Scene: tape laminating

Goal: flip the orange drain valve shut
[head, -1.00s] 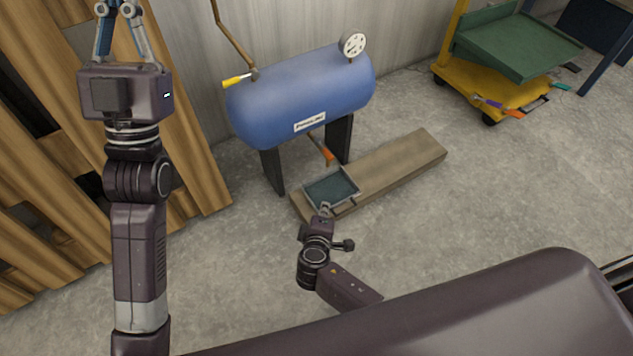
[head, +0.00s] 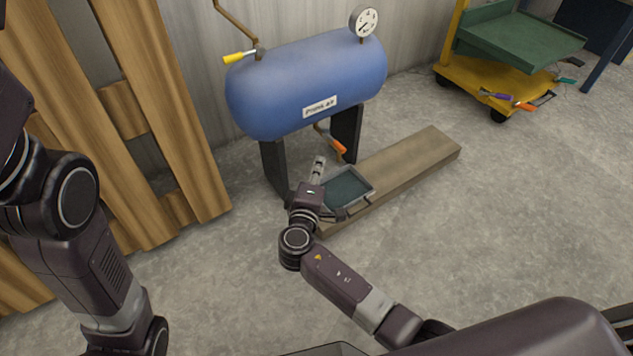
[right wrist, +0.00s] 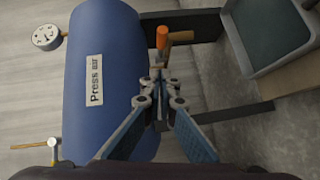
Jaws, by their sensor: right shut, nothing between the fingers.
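The orange drain valve handle (head: 337,146) hangs under the blue tank (head: 310,85), on the brass-coloured drain pipe, at a slant in the head view. In the right wrist view the orange handle (right wrist: 163,38) is at top centre, just beyond my fingertips. My right gripper (head: 319,162) is shut and empty, left of the handle and above the tray. In the right wrist view its fingertips (right wrist: 159,75) meet in front of the pipe; I cannot tell whether they touch. My left gripper is out of view; only its arm shows at the left.
A grey tray (head: 372,186) with dark contents sits on a wooden plank (head: 425,156) below the valve. The tank's dark legs (head: 346,130) stand close by. A yellow-handled valve (head: 238,57) and gauge (head: 364,21) top the tank.

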